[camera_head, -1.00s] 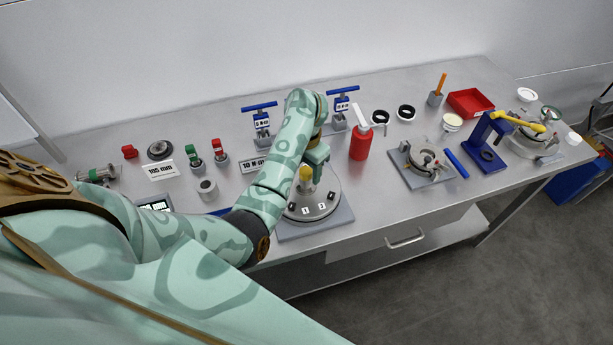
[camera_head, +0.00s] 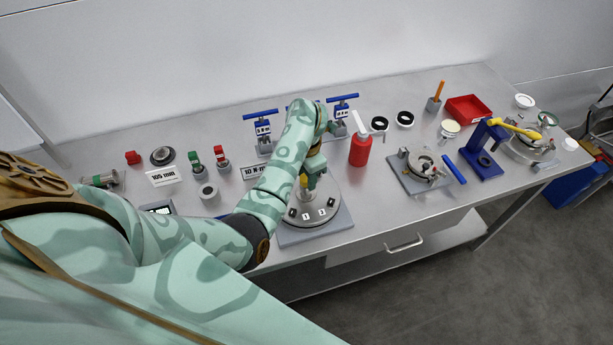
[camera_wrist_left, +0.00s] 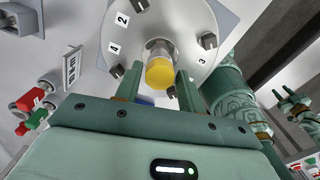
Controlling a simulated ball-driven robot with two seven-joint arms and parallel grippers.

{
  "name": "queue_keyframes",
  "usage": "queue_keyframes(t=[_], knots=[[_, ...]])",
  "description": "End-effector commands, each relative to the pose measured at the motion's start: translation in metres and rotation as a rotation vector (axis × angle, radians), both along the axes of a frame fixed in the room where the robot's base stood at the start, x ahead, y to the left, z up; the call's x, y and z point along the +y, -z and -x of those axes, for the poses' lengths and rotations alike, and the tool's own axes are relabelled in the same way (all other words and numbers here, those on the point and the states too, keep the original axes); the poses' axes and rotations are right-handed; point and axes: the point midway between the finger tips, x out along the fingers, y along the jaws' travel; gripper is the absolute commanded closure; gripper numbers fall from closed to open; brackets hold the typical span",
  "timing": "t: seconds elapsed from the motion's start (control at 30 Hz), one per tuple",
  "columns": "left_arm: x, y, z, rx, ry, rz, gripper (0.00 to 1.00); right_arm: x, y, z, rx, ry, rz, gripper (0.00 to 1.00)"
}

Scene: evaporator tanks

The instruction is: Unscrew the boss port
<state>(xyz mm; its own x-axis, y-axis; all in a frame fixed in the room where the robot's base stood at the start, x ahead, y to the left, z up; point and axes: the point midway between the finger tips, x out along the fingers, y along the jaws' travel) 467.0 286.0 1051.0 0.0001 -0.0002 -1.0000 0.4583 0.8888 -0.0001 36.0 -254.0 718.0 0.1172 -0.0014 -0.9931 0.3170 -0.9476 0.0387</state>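The boss port, a metal fitting with a yellow hex top (camera_head: 304,181), stands upright at the middle of a round grey plate (camera_head: 325,213) with numbered labels. In the left wrist view the yellow top (camera_wrist_left: 160,73) lies between and just beyond the fingertips of my left gripper (camera_wrist_left: 159,85). The fingers are apart, with a gap visible on both sides of the top. In the head view my left gripper (camera_head: 313,172) is right over the fitting, and my forearm hides part of the plate. My right gripper (camera_wrist_left: 292,103) shows small at the right of the wrist view, its fingers apart.
Dark bolts (camera_wrist_left: 208,41) stand around the fitting on the plate. A red bottle (camera_head: 360,149) is right of the arm. Blue T-handled tools (camera_head: 262,128) stand behind it. A grey fixture (camera_head: 419,170) is farther right. The bench's front edge is close to the plate.

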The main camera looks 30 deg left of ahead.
Motion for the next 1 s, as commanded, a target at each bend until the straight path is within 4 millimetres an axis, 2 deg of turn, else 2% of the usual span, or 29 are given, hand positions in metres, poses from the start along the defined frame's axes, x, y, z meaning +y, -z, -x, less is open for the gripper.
queue_keyframes(t=[0.03, 0.23, 0.4, 0.63, 0.83, 1.0], knots=[[0.0, -0.004, 0.001, 0.002, 0.053, 0.0, 0.61, 0.0, -0.008, 0.0, -0.001, 0.0, 0.001, 0.64], [0.0, -0.002, 0.0, 0.002, 0.203, -0.001, 0.61, 0.0, -0.016, -0.001, -0.001, 0.001, 0.001, 0.64], [0.0, -0.004, 0.001, 0.003, 0.452, 0.001, 0.61, 0.0, -0.033, -0.001, -0.002, 0.001, 0.0, 0.64], [0.0, -0.002, 0.001, 0.002, 0.659, 0.0, 0.61, 0.0, -0.044, -0.001, -0.003, 0.001, 0.0, 0.64], [0.0, -0.003, 0.001, 0.002, 0.957, 0.0, 0.61, 0.0, -0.06, -0.001, -0.003, 0.001, 0.0, 0.64], [0.0, 0.0, 0.001, 0.0, 1.013, 0.0, 0.61, 0.0, -0.059, -0.001, -0.003, 0.001, 0.0, 0.64]])
